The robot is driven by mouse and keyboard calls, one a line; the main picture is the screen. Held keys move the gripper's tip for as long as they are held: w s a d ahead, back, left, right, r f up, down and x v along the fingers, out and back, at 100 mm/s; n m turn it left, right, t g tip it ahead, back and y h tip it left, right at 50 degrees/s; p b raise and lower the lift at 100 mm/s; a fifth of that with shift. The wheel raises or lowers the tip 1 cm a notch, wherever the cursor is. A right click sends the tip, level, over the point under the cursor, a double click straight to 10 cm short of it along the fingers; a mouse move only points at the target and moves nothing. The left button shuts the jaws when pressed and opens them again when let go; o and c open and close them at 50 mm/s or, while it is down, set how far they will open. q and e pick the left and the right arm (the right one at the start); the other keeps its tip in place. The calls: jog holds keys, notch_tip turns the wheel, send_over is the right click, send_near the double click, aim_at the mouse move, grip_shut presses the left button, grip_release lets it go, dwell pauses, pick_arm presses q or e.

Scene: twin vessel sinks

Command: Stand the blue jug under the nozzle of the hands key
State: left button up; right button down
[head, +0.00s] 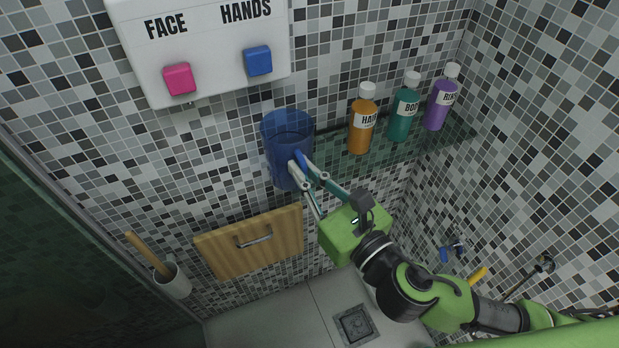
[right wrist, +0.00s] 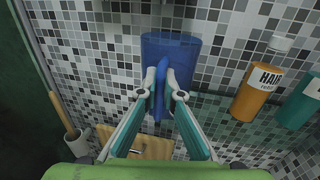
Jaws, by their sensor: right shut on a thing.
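The blue jug (head: 286,130) is upright in the head view, below the white dispenser box (head: 205,75). The blue hands key (head: 257,61) is above and slightly left of the jug; the pink face key (head: 179,79) is further left. The nozzle under the hands key cannot be made out. My right gripper (head: 300,168) is shut on the jug's handle. In the right wrist view the jug (right wrist: 171,58) is ahead, with its handle (right wrist: 160,92) between the fingertips (right wrist: 160,93). Whether the jug's base touches anything is unclear. My left gripper is not in view.
A glass shelf holds the orange HAIR bottle (head: 362,120), a teal bottle (head: 403,108) and a purple bottle (head: 440,98), right of the jug. A wooden panel with a handle (head: 250,242) and a brush in a white holder (head: 173,280) are below left. A floor drain (head: 355,324) is below.

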aim_at(296, 157)
jog(key=shift+d+x, duration=0.25)
jog(key=shift+x, duration=1.2)
jog(key=shift+w+a+f+b, duration=0.1)
jog(key=shift+w+a+b, duration=0.1)
jog(key=shift+w, duration=0.35)
jog(key=shift+w+a+f+b, duration=0.15)
jog(key=shift+w+b, duration=0.1)
jog(key=shift+w, duration=0.3)
jog(key=shift+w+a+f+b, duration=0.1)
jog(key=shift+w+a+b, duration=0.1)
jog(key=shift+w, duration=0.35)
jog(key=shift+d+f, duration=0.1)
jog(key=shift+f, duration=0.15)
jog(key=c, duration=2.1)
grip_release()
jog(key=shift+c, duration=0.2)
jog(key=shift+s, duration=0.1)
jog(key=shift+s+d+f, duration=0.1)
jog(key=shift+s+d, duration=0.15)
jog(key=shift+s, duration=0.1)
jog(key=v, duration=1.1)
